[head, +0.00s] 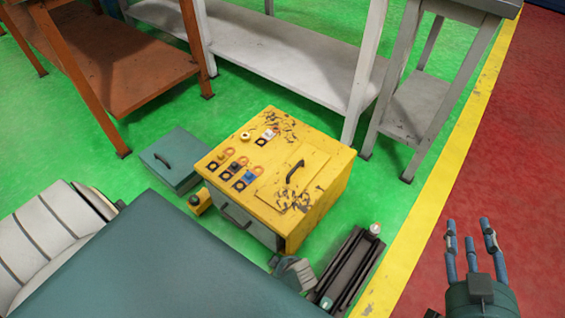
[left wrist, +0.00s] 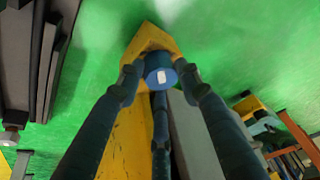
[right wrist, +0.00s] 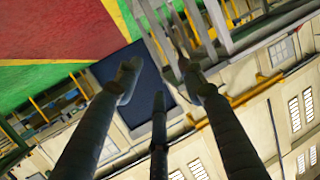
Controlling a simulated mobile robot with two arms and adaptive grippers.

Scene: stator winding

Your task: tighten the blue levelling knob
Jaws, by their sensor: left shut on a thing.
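The blue levelling knob (left wrist: 156,64) shows in the left wrist view as a round blue cap with a small white mark. It is at the end of a yellow body (left wrist: 128,140). My left gripper (left wrist: 160,74) is shut on the knob, with fingers on both sides of it.
A yellow cabinet (head: 325,190) with a black handle and several small rings on top stands on the green floor. A teal box (head: 170,150) is left of it, a dark rail-like object (head: 345,265) right. Benches (head: 285,65) stand behind. The red floor is clear.

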